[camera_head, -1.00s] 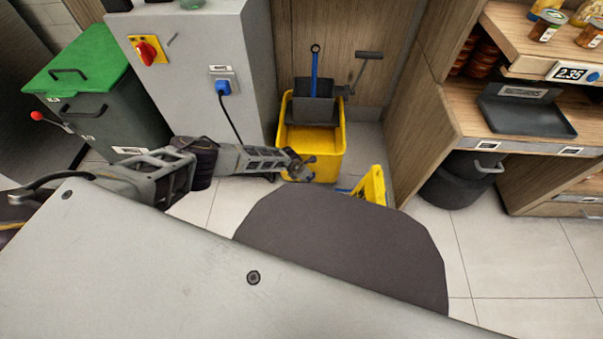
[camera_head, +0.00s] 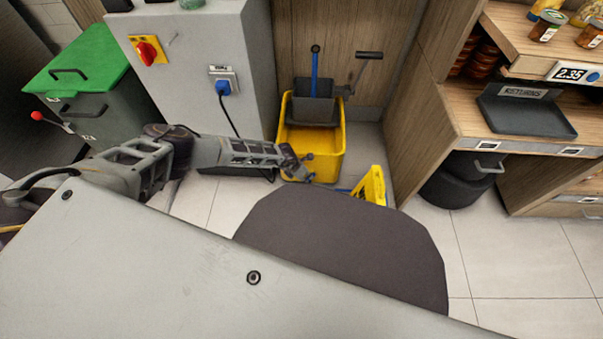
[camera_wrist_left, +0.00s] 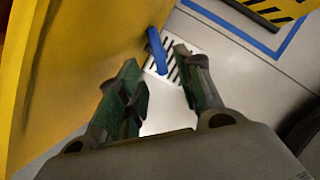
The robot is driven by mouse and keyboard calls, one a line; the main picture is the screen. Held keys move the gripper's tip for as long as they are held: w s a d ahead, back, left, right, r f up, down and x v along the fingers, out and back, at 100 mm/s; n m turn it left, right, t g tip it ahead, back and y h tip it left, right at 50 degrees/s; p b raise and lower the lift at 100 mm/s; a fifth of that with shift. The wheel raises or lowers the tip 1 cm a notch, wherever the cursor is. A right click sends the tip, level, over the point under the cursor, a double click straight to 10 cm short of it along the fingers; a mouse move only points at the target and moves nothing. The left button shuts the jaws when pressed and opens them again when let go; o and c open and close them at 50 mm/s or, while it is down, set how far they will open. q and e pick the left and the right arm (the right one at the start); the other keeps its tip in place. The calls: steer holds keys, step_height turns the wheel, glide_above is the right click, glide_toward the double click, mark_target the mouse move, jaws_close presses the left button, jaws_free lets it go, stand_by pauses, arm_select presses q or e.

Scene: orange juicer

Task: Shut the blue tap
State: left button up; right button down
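The blue tap (camera_wrist_left: 157,50) shows in the left wrist view as a short blue handle beside the yellow wall of the mop bucket (camera_wrist_left: 75,65). The bucket (camera_head: 333,150) also shows in the head view, where I cannot make out the tap. My left gripper (camera_wrist_left: 158,72) is open, with its two fingers apart and the tap handle showing in the gap, near the fingertips. I cannot tell whether a finger touches it. In the head view the left gripper (camera_head: 304,164) is low at the bucket's front. My right gripper is in no view.
A white slotted floor drain (camera_wrist_left: 182,68) lies below the tap. A yellow floor sign (camera_head: 371,186) stands right of the bucket. A grey cabinet (camera_head: 190,85) and a green-lidded bin (camera_head: 85,65) stand left. A wooden counter (camera_head: 455,110) stands right.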

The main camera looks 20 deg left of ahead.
arm_select(q)
steer(key=shift+v, duration=1.15)
steer(key=shift+c, duration=0.4)
